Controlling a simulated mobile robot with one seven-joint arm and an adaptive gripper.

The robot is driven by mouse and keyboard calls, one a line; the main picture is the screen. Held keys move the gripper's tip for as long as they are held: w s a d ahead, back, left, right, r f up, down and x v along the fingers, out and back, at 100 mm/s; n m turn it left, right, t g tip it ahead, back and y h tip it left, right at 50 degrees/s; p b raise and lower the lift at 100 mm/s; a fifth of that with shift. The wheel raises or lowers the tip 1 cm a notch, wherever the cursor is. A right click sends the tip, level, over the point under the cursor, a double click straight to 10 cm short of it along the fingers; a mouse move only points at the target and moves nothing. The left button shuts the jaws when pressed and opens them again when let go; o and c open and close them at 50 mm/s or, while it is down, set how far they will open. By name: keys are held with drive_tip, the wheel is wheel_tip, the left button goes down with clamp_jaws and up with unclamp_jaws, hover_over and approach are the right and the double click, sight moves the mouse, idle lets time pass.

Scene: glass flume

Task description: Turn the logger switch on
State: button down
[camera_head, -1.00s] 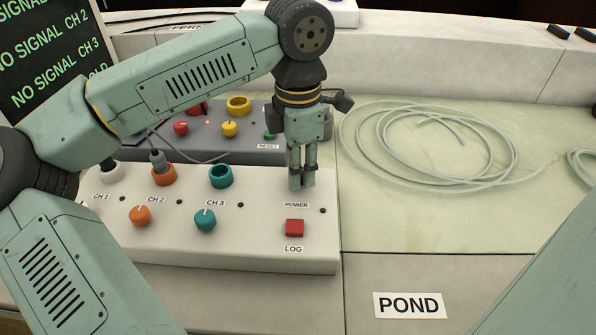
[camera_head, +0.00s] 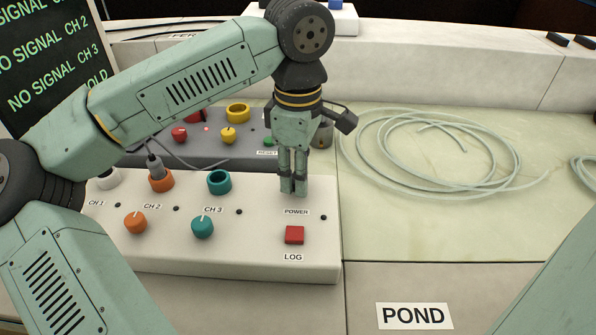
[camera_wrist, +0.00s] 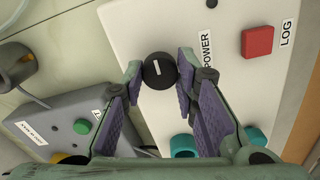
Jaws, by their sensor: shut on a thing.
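The logger is a white box (camera_head: 255,262) with a POWER label (camera_head: 296,212), a red square LOG button (camera_head: 294,235) and coloured knobs and sockets. Its power switch is a round black knob (camera_wrist: 159,74) with a white line, beside the POWER label in the wrist view. My gripper (camera_head: 293,188) points down over the back right of the box, behind the POWER label. In the wrist view my gripper (camera_wrist: 160,66) has its two fingertips on either side of the knob, shut on it. The knob is hidden by the fingers in the head view.
A grey box (camera_head: 215,148) with red and yellow controls and a RESET label stands behind. A plug and cable (camera_head: 156,168) sit in the orange socket. A coiled clear hose (camera_head: 440,140) lies on the right. A dark screen (camera_head: 40,60) reads NO SIGNAL.

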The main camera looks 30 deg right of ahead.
idle(0.4)
drive_tip(key=c, duration=1.3)
unclamp_jaws()
wheel_tip(320, 180, up, 12)
